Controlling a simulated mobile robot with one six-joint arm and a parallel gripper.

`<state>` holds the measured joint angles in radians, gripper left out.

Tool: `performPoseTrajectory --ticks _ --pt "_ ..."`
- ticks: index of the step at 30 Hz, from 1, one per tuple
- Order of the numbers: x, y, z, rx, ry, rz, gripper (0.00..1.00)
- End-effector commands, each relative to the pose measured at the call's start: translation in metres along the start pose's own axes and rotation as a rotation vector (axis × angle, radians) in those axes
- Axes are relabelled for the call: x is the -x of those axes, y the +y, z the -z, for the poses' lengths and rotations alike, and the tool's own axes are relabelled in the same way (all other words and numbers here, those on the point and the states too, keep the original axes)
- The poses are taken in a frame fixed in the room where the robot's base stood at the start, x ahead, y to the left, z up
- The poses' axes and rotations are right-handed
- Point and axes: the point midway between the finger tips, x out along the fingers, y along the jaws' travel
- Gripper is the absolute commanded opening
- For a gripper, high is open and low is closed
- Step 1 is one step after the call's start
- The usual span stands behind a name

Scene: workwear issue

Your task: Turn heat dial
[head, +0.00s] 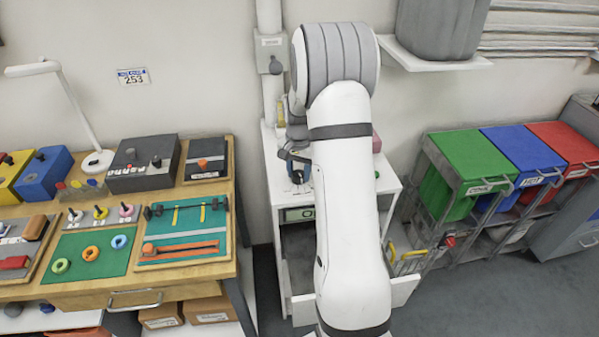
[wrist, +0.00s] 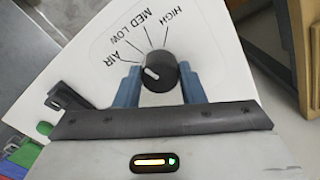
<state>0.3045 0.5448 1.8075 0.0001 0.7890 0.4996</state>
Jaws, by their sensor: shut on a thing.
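The heat dial (wrist: 158,70) is a round black knob with a white pointer mark, on a white panel (wrist: 85,60) printed AIR, LOW, MED and HIGH in the wrist view. Its mark points left, roughly toward AIR. My gripper (wrist: 160,78) has its blue fingers on either side of the knob and is shut on it. In the head view my gripper (head: 297,165) is over the white cabinet (head: 388,178) between the workbench and the bins. The dial cannot be made out there, as my arm and gripper cover that spot.
A wooden workbench (head: 188,272) with boards, rings and coloured boxes stands at the left. Green (head: 478,160), blue (head: 525,150) and red (head: 565,143) bins stand at the right. A drawer (head: 404,290) juts out low on the cabinet. A grey tub sits on a shelf above.

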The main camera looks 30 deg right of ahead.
Motion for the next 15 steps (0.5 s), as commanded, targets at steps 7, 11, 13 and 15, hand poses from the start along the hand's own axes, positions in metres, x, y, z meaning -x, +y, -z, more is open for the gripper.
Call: performPoseTrajectory --ticks 7,11,13,15 --pt "0.0003 0.0006 0.0003 -0.002 0.000 -0.001 0.13" --pt "0.0003 0.0007 0.0003 -0.001 0.000 -0.001 0.40" --pt "0.0003 0.0006 0.0003 -0.001 0.000 -0.001 0.46" --pt "0.0003 0.0005 0.0002 -0.001 0.000 -0.001 0.52"
